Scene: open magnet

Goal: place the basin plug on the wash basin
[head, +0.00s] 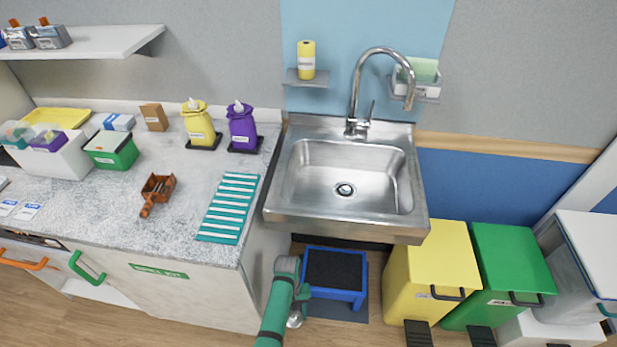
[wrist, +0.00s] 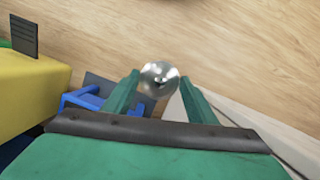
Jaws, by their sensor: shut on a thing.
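The wash basin (head: 332,219) is a stainless steel sink with a raised rim, at the upper centre right of the head view. Its round drain (head: 344,190) shows in the bowl floor, under a tall curved tap (head: 357,95). The basin plug (wrist: 158,74) is a small round shiny metal piece. In the wrist view my gripper (wrist: 159,80) is shut on it, one green finger on each side. In the head view the plug (head: 295,319) shows low, beside my green arm, below and in front of the basin. The fingers are not clear there.
A blue step stool (head: 361,284) with a black top stands below the basin. A yellow bin (head: 436,266) and a green bin (head: 512,265) stand to its right. The counter (head: 170,220) at left carries a striped teal mat (head: 229,207) and several containers. The basin bowl is empty.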

